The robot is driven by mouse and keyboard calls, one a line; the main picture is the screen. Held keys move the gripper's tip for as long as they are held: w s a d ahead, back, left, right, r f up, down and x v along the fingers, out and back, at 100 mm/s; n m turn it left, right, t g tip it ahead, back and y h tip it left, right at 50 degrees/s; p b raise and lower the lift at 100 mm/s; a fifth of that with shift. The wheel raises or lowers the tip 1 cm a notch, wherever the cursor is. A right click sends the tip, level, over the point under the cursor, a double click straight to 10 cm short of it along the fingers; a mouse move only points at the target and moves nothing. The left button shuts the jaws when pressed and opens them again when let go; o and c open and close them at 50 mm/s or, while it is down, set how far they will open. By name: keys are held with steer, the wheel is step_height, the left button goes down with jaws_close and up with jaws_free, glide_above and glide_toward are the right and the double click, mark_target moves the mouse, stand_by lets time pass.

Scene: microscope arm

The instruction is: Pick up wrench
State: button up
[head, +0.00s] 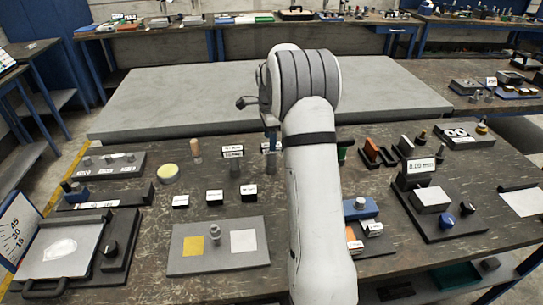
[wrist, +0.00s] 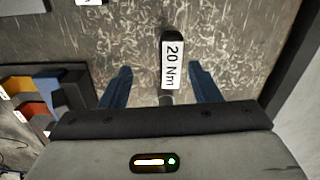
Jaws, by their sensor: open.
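My gripper (wrist: 160,69) points down at the table with its two blue fingers apart. In the head view my gripper (head: 270,145) is partly hidden behind my arm. Between the fingers in the wrist view is a black block with a white "20 Nm" label (wrist: 172,66). A small grey rounded part (wrist: 166,100) shows just below it, partly hidden by the gripper body. The fingers stand either side of the block with gaps. No clear wrench shape shows, and I cannot tell whether this labelled item is the wrench.
Small labelled black blocks (head: 214,196) stand on the worn table (head: 150,240). A grey plate with yellow and white squares (head: 218,246) lies in front. A scale device (head: 62,250) is at left, and a black stand (head: 430,200) at right. A grey slab (head: 180,95) lies behind.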

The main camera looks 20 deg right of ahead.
mark_target(272, 156)
steer(key=shift+w+d+f+m, duration=0.25)
steer(key=shift+d+f, duration=0.05)
steer(key=shift+f, duration=0.2)
steer(key=shift+w+d+f+m, duration=0.25)
steer(key=shift+d+f, duration=0.05)
steer(key=shift+f, duration=0.2)
step_height(272, 156, down, 8)
steer(key=shift+r+p, duration=0.25)
steer(key=shift+p, duration=0.25)
steer(key=shift+c, duration=0.5)
jaws_close()
